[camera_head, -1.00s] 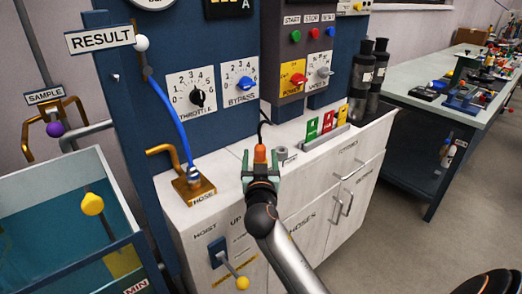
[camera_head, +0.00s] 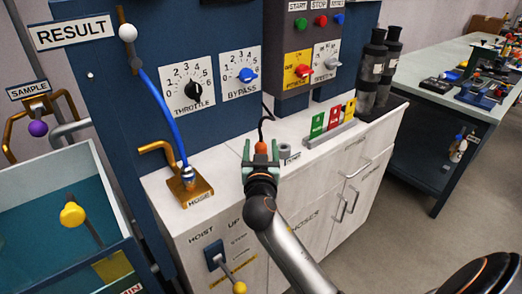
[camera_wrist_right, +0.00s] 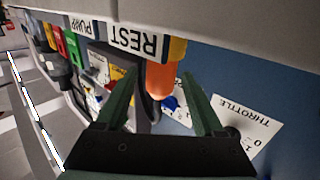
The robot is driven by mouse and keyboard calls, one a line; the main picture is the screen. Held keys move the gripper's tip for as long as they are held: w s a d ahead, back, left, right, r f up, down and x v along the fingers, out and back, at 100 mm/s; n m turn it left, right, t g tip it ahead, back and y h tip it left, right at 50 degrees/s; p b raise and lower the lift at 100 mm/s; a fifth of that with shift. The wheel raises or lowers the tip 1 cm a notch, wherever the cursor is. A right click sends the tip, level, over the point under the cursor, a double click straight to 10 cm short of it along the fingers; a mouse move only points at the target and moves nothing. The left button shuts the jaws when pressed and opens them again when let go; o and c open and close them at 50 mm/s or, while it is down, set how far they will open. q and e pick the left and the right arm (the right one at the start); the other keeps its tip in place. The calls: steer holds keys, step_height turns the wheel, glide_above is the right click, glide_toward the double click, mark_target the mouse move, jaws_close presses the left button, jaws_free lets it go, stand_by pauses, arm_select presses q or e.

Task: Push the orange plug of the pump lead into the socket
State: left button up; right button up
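The orange plug (camera_head: 261,147) stands on the white cabinet top, its black lead (camera_head: 266,118) rising behind it towards the blue panel. My right gripper (camera_head: 261,152) is open, with one green finger on each side of the plug. In the right wrist view the plug (camera_wrist_right: 159,80) lies between the spread fingers of the gripper (camera_wrist_right: 165,85), with gaps on both sides. A small grey round fitting (camera_head: 284,151) with a label sits just right of the plug; I cannot tell whether it is the socket. My left gripper is not in view.
A brass hose fitting (camera_head: 187,186) with a blue hose stands left on the cabinet top (camera_head: 225,175). Green, red and yellow cards (camera_head: 333,118) and black cylinders (camera_head: 378,68) stand right. A REST label (camera_wrist_right: 132,38) is close to the plug in the wrist view.

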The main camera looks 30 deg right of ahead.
jaws_close()
stand_by(0.3)
steer(key=shift+r, duration=0.1)
